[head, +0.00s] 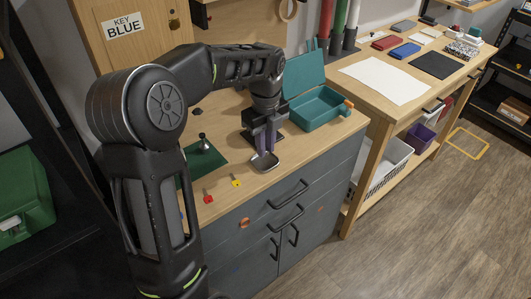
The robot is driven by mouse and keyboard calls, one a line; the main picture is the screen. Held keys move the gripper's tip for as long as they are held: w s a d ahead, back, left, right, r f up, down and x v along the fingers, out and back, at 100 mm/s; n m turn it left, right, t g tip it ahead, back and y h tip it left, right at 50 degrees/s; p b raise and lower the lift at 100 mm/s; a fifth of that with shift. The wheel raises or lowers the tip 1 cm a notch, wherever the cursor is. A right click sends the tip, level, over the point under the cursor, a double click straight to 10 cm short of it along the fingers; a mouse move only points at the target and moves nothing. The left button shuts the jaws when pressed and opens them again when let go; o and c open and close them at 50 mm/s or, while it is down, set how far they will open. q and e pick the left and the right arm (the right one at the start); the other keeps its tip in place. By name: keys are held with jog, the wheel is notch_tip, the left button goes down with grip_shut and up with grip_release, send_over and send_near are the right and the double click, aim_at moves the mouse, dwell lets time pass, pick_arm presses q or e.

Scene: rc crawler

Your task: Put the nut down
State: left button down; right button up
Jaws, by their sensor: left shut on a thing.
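My left gripper (266,143) reaches down over the wooden top of the grey cabinet (320,142). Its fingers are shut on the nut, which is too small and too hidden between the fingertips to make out. The fingertips are just above or at a small shiny metal dish (265,163) near the cabinet's front edge. I cannot tell whether they touch it. My right gripper is not in view.
An open teal box (318,106) stands just right of the gripper. Left of it are a green mat (208,158) with a dark knobbed object (203,141), a yellow piece (236,182) and a red piece (208,197). A higher wooden table (430,95) is at right.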

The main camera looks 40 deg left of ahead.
aim_at(265, 162)
pick_arm(q)
jog(key=shift+f, duration=1.6)
jog(key=shift+f, duration=0.1)
jog(key=c, duration=1.6)
grip_release()
notch_tip(265, 162, up, 12)
jog(key=shift+r, duration=0.15)
